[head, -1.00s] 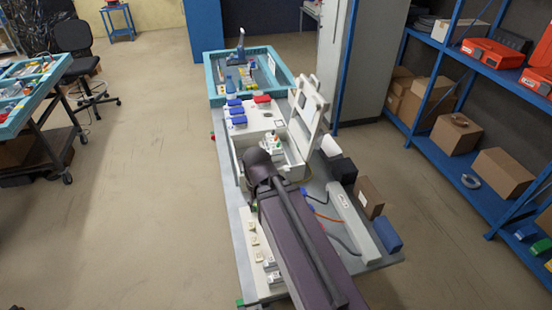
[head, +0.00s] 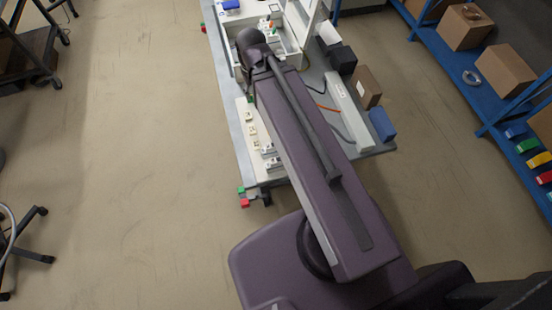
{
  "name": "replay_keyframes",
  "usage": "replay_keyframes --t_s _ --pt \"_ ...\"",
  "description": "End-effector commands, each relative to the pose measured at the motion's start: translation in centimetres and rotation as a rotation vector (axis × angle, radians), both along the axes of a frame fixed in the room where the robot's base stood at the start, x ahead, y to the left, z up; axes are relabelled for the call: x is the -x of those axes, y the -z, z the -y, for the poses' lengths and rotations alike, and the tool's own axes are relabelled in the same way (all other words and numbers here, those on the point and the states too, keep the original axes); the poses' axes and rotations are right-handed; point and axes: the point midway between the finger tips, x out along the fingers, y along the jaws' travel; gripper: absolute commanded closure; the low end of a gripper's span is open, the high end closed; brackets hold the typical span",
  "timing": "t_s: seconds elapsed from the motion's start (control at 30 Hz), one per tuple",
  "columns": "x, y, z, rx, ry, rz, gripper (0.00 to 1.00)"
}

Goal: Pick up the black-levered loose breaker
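I cannot make out a black-levered loose breaker in the head view; the parts are too small. Small white parts with dark details (head: 271,163) lie at the near end of the white panel (head: 246,138), just left of my arm; I cannot tell whether one is a breaker. Pale socket-like pieces (head: 251,128) sit in a row further up that panel. A white open box (head: 290,50) with small coloured parts inside stands at the top of the view. My arm reaches over the bench toward this box. My gripper is not visible, hidden behind the arm.
The grey bench (head: 232,92) carries a long white trunking piece (head: 348,108), a brown box (head: 366,86), a black box (head: 343,60) and a blue box (head: 382,124) on its right. A blue shelf (head: 490,100) stands at the right. Open floor (head: 130,130) lies left.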

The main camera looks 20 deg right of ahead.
Motion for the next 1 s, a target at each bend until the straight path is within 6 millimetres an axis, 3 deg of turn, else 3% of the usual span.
replay_keyframes --t_s 0.63,1.0 --pt "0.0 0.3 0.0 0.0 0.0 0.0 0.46" --pt "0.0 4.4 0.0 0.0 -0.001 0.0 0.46"
